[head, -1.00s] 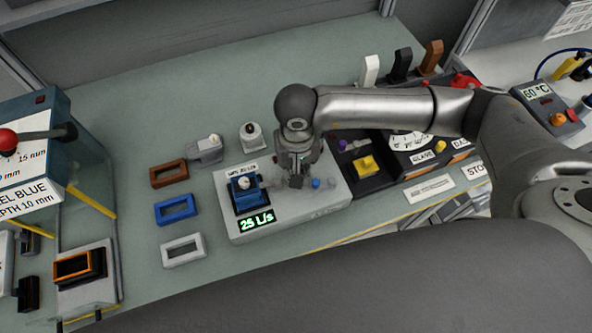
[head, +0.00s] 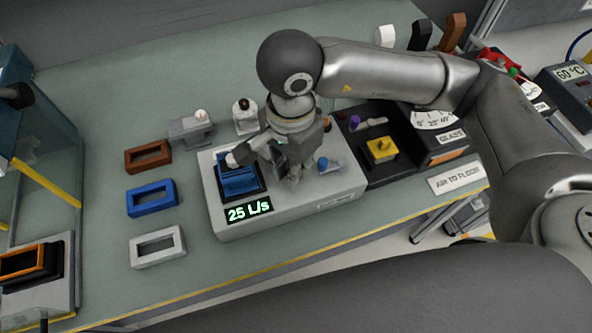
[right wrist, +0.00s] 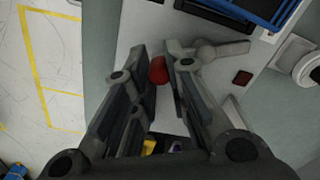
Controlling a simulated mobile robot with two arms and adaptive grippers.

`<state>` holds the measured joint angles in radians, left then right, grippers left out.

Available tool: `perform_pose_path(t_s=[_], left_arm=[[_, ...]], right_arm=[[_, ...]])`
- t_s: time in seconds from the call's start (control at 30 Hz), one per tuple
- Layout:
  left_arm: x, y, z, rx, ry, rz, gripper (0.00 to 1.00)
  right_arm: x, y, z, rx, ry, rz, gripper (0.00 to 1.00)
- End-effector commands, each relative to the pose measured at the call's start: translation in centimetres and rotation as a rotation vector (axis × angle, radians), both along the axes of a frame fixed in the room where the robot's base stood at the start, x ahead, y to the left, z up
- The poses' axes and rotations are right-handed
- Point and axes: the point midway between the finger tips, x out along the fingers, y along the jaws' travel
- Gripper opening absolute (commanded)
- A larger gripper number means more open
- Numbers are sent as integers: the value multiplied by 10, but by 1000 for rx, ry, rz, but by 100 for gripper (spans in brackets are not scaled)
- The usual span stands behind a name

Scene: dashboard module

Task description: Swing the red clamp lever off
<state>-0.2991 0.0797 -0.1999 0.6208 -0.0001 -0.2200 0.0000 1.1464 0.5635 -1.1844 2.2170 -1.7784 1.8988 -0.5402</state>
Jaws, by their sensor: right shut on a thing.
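The clamp lever's red end (right wrist: 157,70) sits between the fingers of my right gripper (right wrist: 165,80) in the right wrist view. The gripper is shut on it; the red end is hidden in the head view. My right gripper (head: 293,175) points down over the light grey box (head: 330,190), right of the insert. My left gripper is not in view.
The box has a "25 L/s" display (head: 250,212) and a blue knob (head: 323,164). Brown (head: 148,157), blue (head: 152,198) and white (head: 158,247) frames lie to its left. A dark unit with a yellow block (head: 380,150) stands close on the right.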

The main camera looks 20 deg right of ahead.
Motion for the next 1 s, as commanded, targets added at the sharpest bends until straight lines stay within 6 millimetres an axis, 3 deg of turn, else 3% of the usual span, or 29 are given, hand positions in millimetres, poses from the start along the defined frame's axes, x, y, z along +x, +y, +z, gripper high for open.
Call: perform_pose_path(t_s=[0.03, 0.1, 0.4, 1.0], left_arm=[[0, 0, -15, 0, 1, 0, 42], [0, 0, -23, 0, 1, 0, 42], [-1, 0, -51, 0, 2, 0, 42], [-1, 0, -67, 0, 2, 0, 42]], right_arm=[[-1, 3, -7, 1, 0, -40, 0], [-2, 6, -7, 1, 0, -104, 0], [-5, 16, -5, 2, 1, -335, 0], [-6, 23, -1, 2, 4, -498, 0]])
